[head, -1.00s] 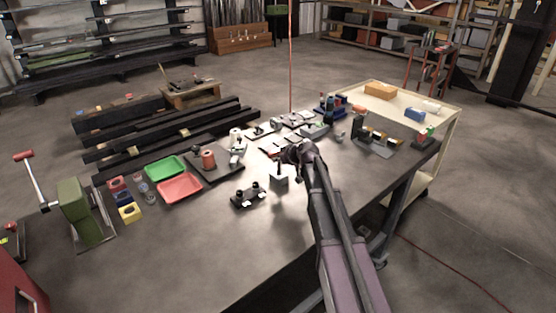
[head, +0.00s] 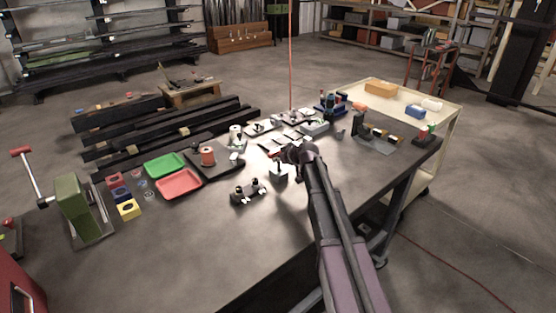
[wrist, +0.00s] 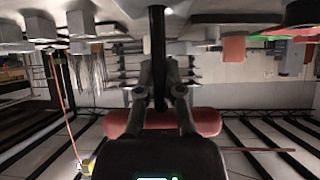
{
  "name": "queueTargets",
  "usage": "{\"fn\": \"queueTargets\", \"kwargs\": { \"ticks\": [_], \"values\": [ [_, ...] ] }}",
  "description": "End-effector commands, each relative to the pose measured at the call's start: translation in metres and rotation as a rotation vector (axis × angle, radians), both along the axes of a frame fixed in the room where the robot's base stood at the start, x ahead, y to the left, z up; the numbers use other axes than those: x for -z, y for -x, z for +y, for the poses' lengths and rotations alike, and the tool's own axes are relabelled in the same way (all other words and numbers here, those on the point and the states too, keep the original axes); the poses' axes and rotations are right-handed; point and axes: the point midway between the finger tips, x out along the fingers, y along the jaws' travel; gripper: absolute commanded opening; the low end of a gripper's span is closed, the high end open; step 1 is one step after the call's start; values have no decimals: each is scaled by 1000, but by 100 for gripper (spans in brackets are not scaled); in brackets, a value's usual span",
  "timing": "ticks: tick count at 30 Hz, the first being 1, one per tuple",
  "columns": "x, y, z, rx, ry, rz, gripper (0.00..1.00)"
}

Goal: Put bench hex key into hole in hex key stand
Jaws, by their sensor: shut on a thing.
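My gripper (head: 292,153) is over the bench's middle in the head view. In the wrist view, my gripper (wrist: 161,95) is shut on a dark straight bar, the bench hex key (wrist: 157,42), which runs away from the fingers toward the bench surface at the top. In the head view, a small grey block, which looks like the hex key stand (head: 279,177), sits just below and left of the gripper. A dark upright piece shows between gripper and block. I cannot tell whether the key's tip is in the hole; that contact is too small to see.
A black fixture (head: 248,193) stands left of the block. Red (head: 179,184) and green (head: 165,165) trays lie farther left. Several tools and parts crowd the bench behind and right. The bench front (head: 215,240) is clear. A cream cart (head: 395,97) stands behind right.

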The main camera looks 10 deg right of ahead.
Motion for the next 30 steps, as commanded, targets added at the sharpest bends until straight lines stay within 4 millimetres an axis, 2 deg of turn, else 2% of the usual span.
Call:
{"fn": "queueTargets", "kwargs": {
  "ticks": [9, 10, 12, 13, 14, 30],
  "values": [
    [6, 0, 0, 0, 0, 0, 0],
    [6, 0, 0, 0, 0, 0, 16],
    [5, 0, 0, 0, 0, 0, 37],
    [5, 0, 0, 0, 0, 0, 46],
    [5, 0, 0, 0, 0, 0, 50],
    [5, 0, 0, 0, 0, 0, 50]
  ]
}}
